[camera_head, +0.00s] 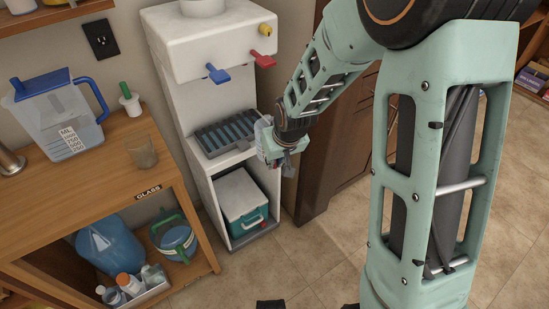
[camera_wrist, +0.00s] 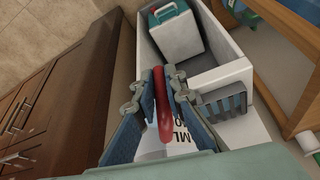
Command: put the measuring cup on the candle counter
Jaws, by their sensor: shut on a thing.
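My gripper (camera_head: 274,152) is in front of the water dispenser's drip tray in the head view. In the wrist view its fingers (camera_wrist: 164,82) are shut on the red handle (camera_wrist: 163,115) of a measuring cup with ML lettering (camera_wrist: 183,140). Most of that cup is hidden behind my gripper in both views. Another clear measuring cup (camera_head: 58,115), with a blue lid and blue handle, stands upright on the wooden counter (camera_head: 70,185) at the left, apart from my gripper. No candle shows, so I cannot tell which counter is the candle counter.
The white water dispenser (camera_head: 200,45) has a dark drip tray (camera_head: 225,132) and a teal-and-white box (camera_head: 241,195) below. A small glass (camera_head: 141,151) stands near the wooden counter's right edge. A dark brown cabinet (camera_head: 335,150) stands right of the dispenser. Tiled floor in front is clear.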

